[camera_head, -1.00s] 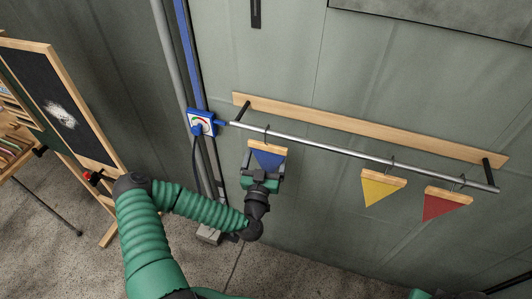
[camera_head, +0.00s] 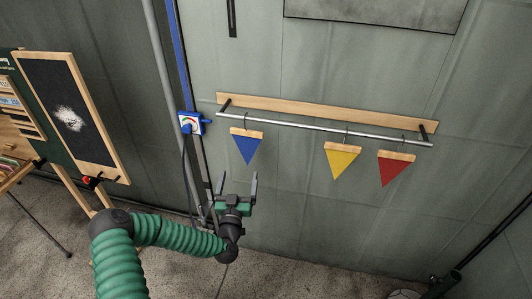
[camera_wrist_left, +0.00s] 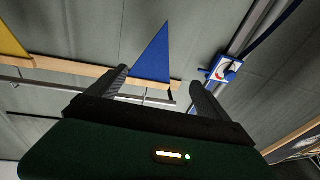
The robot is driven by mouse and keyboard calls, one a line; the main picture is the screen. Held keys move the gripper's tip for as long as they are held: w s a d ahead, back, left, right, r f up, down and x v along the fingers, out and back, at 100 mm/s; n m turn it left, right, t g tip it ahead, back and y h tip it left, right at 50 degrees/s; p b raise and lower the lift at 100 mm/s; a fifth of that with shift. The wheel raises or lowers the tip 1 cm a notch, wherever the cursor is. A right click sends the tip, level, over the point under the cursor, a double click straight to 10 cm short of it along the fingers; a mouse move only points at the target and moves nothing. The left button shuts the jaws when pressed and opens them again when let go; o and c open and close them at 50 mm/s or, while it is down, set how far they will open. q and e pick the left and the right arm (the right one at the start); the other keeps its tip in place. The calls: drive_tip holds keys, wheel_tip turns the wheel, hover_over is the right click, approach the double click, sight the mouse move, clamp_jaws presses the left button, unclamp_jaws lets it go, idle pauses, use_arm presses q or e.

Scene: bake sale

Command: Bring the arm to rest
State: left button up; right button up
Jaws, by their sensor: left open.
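My left gripper (camera_head: 238,188) is open and empty, its two fingers pointing up in the head view. It is below and a little left of the blue pennant (camera_head: 247,149), apart from it. The blue pennant hangs by a hook from the metal rail (camera_head: 310,127). In the left wrist view the blue pennant (camera_wrist_left: 154,56) shows beyond the open fingers (camera_wrist_left: 158,88). My right gripper is not clearly in view.
A yellow pennant (camera_head: 342,161) and a red pennant (camera_head: 395,169) hang further right on the rail. A blue-and-white dial box (camera_head: 191,123) is on the wall at left. A chalkboard (camera_head: 72,118) stands at far left. The floor around my arm is mostly clear.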

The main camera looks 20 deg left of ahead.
use_arm(q)
drive_tip(key=s+d+f+m+g+h, duration=0.1)
drive_tip(key=d+f+m+g+h, duration=0.3)
drive_tip(key=d, duration=0.4)
drive_tip(key=s+d+f+m+g+h, duration=0.1)
drive_tip(key=d+f+m+g+h, duration=0.3)
drive_tip(key=d, duration=0.4)
drive_tip(key=s+r+n+g, duration=0.1)
drive_tip(key=s+r+g, duration=0.2)
drive_tip(key=s, duration=0.8)
drive_tip(key=s+r+n+g+y, duration=0.1)
drive_tip(key=s+r+g, duration=0.3)
drive_tip(key=s, duration=0.8)
drive_tip(key=shift+s+d+n+g+y, duration=0.3)
drive_tip(key=shift+d+n+g, duration=0.1)
drive_tip(key=shift+n+g, duration=0.25)
